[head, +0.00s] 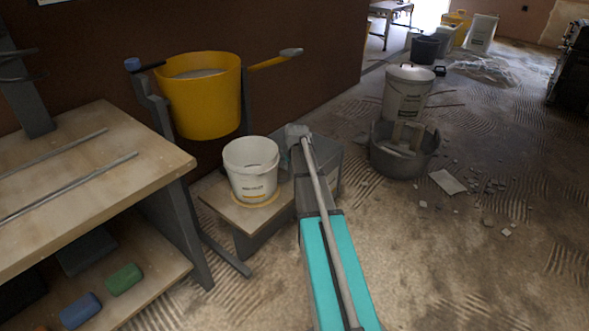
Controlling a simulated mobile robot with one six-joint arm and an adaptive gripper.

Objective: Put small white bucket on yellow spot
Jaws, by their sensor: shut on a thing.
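The small white bucket (251,172) is upright, with dark lettering on its front. It is at the low wooden platform beside the workbench. The yellow spot (262,204) shows as a thin rim around the bucket's base; the rest is hidden under it. I cannot tell whether the base touches the spot or hangs just above it. My gripper (284,162) is at the bucket's right side, shut on it; its fingers are small and partly hidden by my arm.
A big yellow bucket (207,105) hangs in a stand behind the white bucket. A wooden workbench (85,165) stands at left, with sponges (124,279) on its lower shelf. A grey tub (404,165) and lidded white bucket (409,90) stand right; rubble (488,222) lies nearby.

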